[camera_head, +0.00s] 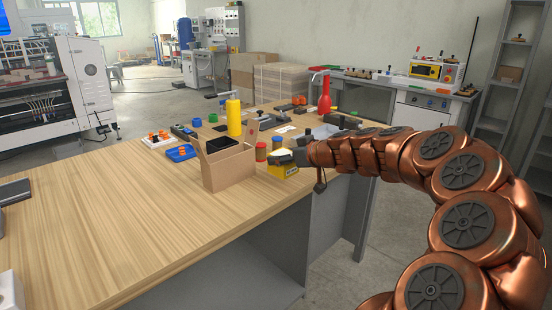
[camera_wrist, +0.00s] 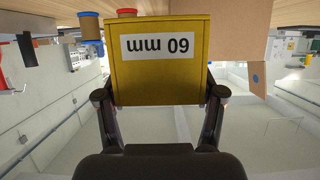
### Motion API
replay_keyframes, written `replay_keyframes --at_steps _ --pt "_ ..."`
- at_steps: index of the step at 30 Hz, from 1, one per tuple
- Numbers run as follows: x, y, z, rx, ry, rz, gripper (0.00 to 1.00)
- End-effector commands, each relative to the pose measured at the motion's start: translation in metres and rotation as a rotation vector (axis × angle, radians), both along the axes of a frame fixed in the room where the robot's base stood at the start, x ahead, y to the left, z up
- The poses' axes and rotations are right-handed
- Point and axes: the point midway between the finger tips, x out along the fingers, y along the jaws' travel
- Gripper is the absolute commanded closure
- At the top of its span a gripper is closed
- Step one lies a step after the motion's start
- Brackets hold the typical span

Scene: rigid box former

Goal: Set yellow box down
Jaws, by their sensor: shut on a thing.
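The yellow box (camera_head: 284,171) is at the right edge of the wooden table, just right of the open cardboard box. My gripper (camera_head: 287,157) is shut on it. In the wrist view the yellow box (camera_wrist: 160,75) sits between my two dark fingers, one on each side, with its white "60 mm" label upside down. Its far side is hidden. I cannot tell whether its base touches the table.
The cardboard box (camera_head: 229,168) with a dark item inside stands close on the left. A yellow cylinder (camera_head: 233,117) and blue tray (camera_head: 180,153) are farther off. The table's front left is clear.

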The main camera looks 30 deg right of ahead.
Motion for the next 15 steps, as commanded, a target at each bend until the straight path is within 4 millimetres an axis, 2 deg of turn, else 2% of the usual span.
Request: replay_keyframes --at_steps 9,15 --pt "0.047 -0.01 -0.006 0.001 0.003 0.005 0.72" --pt "0.062 -0.017 -0.006 0.0 0.001 0.002 0.72"
